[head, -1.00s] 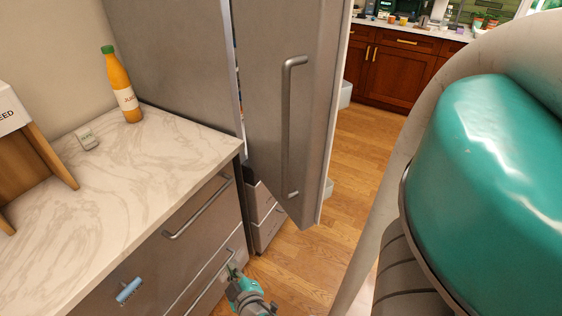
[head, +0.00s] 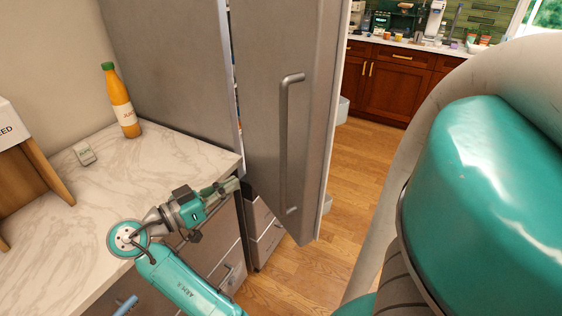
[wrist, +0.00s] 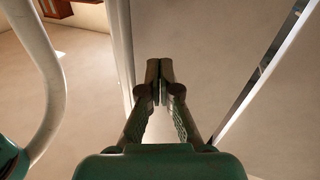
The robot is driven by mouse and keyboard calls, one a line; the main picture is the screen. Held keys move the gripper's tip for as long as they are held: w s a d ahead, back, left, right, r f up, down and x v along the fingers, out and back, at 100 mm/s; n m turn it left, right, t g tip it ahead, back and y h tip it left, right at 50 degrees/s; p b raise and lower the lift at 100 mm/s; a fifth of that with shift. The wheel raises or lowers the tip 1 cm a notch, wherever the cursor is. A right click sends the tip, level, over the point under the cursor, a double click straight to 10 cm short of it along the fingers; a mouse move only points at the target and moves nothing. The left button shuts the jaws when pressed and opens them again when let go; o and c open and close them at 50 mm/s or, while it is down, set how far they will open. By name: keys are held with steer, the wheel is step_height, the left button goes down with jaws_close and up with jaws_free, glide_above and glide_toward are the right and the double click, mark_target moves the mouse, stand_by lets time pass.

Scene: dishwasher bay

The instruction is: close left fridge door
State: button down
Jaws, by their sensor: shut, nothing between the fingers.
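The left fridge door (head: 258,110) stands partly open in the head view, a tall grey panel with a long vertical bar handle (head: 283,145). A narrow gap with parts of the fridge inside shows along its left side. My gripper (head: 232,186) is shut and empty, left of the door's lower part, near the counter corner. In the wrist view my gripper's fingertips (wrist: 160,72) are together in front of a broad pale panel (wrist: 220,45), which looks like the door. I cannot tell whether the fingertips touch it. The handle is not clear there.
Wooden floor (head: 365,165) is clear right of the door. Red-brown cabinets (head: 390,85) stand at the back.

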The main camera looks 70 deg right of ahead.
mark_target(291, 158)
steer(key=s+d, duration=0.3)
steer(key=s+d+r+m+y, duration=0.1)
steer(key=s+d, duration=0.2)
steer(key=s+d+r+m+g, duration=0.1)
steer(key=s+d, duration=0.2)
steer(key=shift+s+d, duration=0.3)
steer(key=shift+s, duration=0.05)
stand_by(0.5)
